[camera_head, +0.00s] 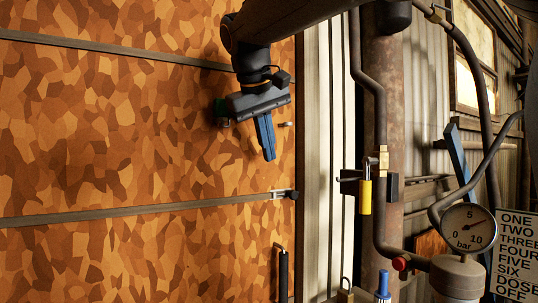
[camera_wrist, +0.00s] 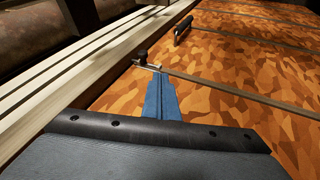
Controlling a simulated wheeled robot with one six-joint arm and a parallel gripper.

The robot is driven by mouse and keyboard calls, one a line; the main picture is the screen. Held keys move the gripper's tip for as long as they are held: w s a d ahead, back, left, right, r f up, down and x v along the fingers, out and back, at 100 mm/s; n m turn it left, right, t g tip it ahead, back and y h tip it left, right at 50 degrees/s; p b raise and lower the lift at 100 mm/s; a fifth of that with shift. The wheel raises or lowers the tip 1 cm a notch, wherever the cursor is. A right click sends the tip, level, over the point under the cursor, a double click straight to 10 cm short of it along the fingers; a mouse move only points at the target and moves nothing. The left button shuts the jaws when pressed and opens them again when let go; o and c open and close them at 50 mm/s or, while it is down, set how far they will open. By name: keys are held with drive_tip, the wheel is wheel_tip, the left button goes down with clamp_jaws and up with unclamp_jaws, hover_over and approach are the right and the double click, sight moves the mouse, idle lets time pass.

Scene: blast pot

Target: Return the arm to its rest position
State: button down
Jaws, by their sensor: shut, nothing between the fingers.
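My gripper (camera_head: 269,157) hangs from my dark arm in the upper middle of the head view, in front of the orange-brown mottled panel. Its blue fingers point down and are shut together with nothing between them. In the wrist view the blue fingers (camera_wrist: 158,82) also show closed, reaching toward a metal strip with a dark knob on the panel. I cannot tell from these views how far the fingertips are from the panel.
The mottled panel (camera_head: 110,150) has metal strips and a black handle (camera_head: 283,272). A sign with words (camera_head: 517,255) is at far right.

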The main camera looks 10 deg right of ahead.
wheel_tip(320, 180, down, 16)
drive_tip(key=d+g, duration=0.2)
drive_tip(key=s+d+f+m+g+y, duration=0.1)
drive_tip(key=s+f, duration=0.6)
drive_tip(key=f, duration=0.3)
drive_tip(key=s+d+f+m+g+y, duration=0.1)
drive_tip(key=s+d+f, duration=0.1)
drive_tip(key=s+f, duration=0.5)
drive_tip(key=s+d+f+m+y, duration=0.1)
drive_tip(key=s+f, duration=0.6)
drive_tip(key=f, duration=0.7)
drive_tip(key=shift+s+d+f+g, duration=0.15)
drive_tip(key=shift+d+f+g, duration=0.25)
drive_tip(key=shift+d, duration=0.25)
